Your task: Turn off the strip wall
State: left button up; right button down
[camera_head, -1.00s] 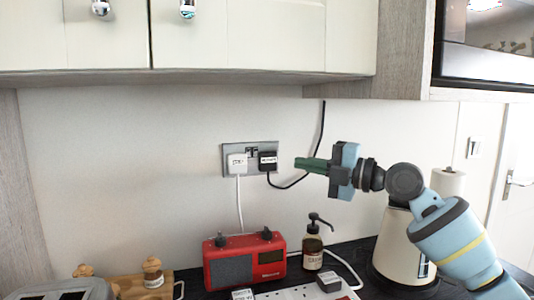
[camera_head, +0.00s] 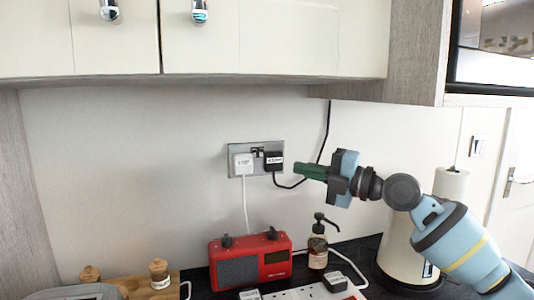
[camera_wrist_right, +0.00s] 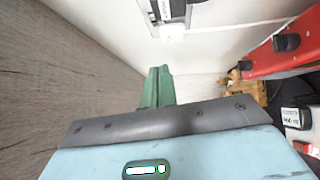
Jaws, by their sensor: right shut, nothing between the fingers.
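A grey double wall socket plate (camera_head: 256,146) is on the wall below the cabinets. A white labelled plug (camera_head: 243,164) sits in its left side and a black labelled plug (camera_head: 273,161) in its right side. Small dark switches (camera_head: 257,152) show between the plugs. My right gripper (camera_head: 298,169) has green fingers, shut and empty, pointing left at the plate, just right of the black plug. Contact cannot be told. My left gripper is not in view.
A red radio (camera_head: 249,262), a soap bottle (camera_head: 318,250) and a white power strip (camera_head: 298,294) stand on the counter below. A cream kettle-like container (camera_head: 402,255) stands at right under my arm. Cabinets (camera_head: 280,40) hang above. Bare wall (camera_head: 120,160) lies left.

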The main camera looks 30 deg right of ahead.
aim_at(267, 156)
jog(key=p+x, duration=0.1)
jog(key=x, duration=0.2)
jog(key=p+x, duration=0.1)
jog(key=x, duration=0.2)
jog(key=p+x, duration=0.1)
jog(key=x, duration=0.2)
jog(key=shift+w+d+r, duration=0.2)
jog(key=shift+w+r, duration=0.1)
jog(key=shift+w, duration=0.2)
jog(key=shift+w+d+p, duration=0.2)
jog(key=shift+w, duration=0.3)
jog(key=shift+w+d+p, duration=0.15)
jog(key=shift+w, duration=0.6)
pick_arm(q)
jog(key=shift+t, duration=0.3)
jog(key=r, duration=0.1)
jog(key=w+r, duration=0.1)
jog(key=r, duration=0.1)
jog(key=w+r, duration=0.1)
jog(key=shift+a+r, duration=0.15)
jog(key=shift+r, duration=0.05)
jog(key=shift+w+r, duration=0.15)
